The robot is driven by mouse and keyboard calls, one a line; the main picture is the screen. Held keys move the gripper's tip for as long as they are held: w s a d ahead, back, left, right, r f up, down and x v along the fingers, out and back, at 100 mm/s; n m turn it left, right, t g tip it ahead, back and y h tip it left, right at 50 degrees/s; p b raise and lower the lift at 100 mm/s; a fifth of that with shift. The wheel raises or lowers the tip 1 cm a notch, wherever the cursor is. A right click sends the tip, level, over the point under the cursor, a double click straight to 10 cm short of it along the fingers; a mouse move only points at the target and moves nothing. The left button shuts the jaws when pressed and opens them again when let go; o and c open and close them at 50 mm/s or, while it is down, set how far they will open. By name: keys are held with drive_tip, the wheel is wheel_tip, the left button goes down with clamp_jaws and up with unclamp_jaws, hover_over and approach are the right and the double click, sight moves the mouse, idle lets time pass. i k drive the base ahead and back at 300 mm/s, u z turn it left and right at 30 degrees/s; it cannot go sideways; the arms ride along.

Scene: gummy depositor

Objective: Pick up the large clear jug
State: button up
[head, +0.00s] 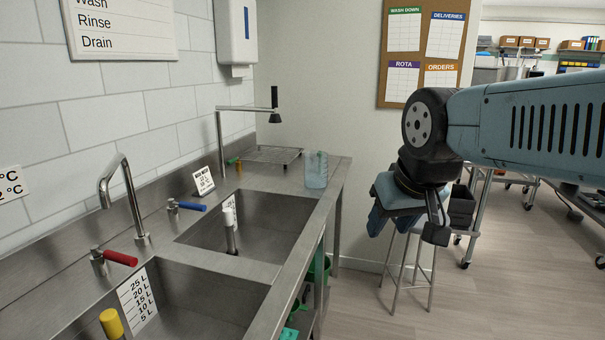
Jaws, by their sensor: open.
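The large clear jug (316,170) stands upright at the far right end of the steel sink counter, near its outer edge. It is see-through with a bluish tint. My gripper (405,228) hangs at the end of my blue and black arm, right of the counter and apart from the jug. Its jaws are open, and nothing shows between them. Part of the gripper lies in front of a stool.
Two sink basins (187,291) are set in the counter, with a tap (128,190) behind. A wire rack (272,155) lies behind the jug. A stool (397,270) stands beneath my gripper. The floor (500,300) at right front is clear.

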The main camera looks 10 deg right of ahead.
sight(316, 163)
drive_tip(key=z, duration=0.9)
drive_tip(key=i, duration=0.1)
drive_tip(key=u, duration=2.5)
drive_tip(key=k, duration=1.2)
drive_tip(key=z, duration=1.4)
drive_tip(key=i, duration=1.7)
drive_tip(key=u, duration=0.05)
